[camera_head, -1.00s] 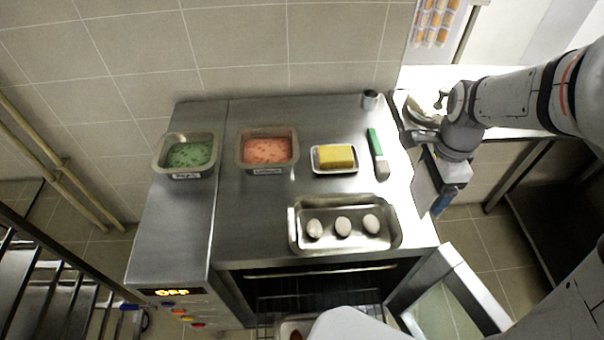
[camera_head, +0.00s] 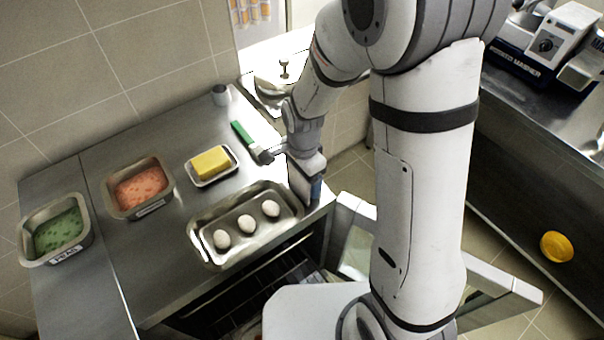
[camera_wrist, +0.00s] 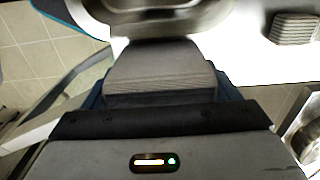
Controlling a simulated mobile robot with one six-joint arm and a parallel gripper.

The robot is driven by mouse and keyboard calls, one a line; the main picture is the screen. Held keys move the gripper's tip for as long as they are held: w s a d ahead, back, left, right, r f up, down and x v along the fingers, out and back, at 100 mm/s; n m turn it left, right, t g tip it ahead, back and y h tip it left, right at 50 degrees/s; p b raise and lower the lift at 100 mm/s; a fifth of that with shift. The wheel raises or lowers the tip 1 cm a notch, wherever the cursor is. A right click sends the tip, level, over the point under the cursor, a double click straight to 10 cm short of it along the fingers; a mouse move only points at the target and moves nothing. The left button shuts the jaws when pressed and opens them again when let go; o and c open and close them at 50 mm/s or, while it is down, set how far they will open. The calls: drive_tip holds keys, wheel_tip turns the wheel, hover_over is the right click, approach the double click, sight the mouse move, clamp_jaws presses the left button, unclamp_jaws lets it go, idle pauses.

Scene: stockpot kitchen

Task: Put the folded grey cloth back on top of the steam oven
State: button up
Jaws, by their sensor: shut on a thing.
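The folded grey cloth (camera_wrist: 160,68) shows in the wrist view with its layered edge towards me. My gripper (camera_wrist: 160,92) is shut on it, with blue finger parts at both sides. In the head view my gripper (camera_head: 308,190) points down at the right front corner of the steam oven (camera_head: 155,230), close to the egg tray. The cloth cannot be made out there. In the wrist view the cloth's far end is beside the tray's rim; I cannot tell whether it touches the oven top.
The oven top holds a steel tray (camera_head: 200,252) with three eggs, a butter dish (camera_head: 212,163), a green-handled brush (camera_head: 246,138), a metal cup (camera_head: 221,95), and pans of red (camera_head: 139,188) and green food (camera_head: 58,234). The oven door (camera_head: 357,252) stands open.

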drive_tip(key=shift+s, duration=0.1)
drive_tip(key=shift+f, duration=0.2)
drive_tip(key=o, duration=1)
drive_tip(key=shift+r, duration=0.1)
drive_tip(key=shift+o, duration=0.2)
drive_tip(key=shift+r, duration=0.1)
wheel_tip(320, 180, up, 12)
drive_tip(key=shift+r+b, duration=0.1)
drive_tip(key=shift+b, duration=0.35)
drive_tip(key=s+d+r+n+t, duration=0.3)
drive_tip(key=s+d+r+n, duration=0.4)
drive_tip(key=s+d+n, duration=0.4)
drive_tip(key=shift+s+d, duration=0.65)
drive_tip(key=shift+d, duration=0.4)
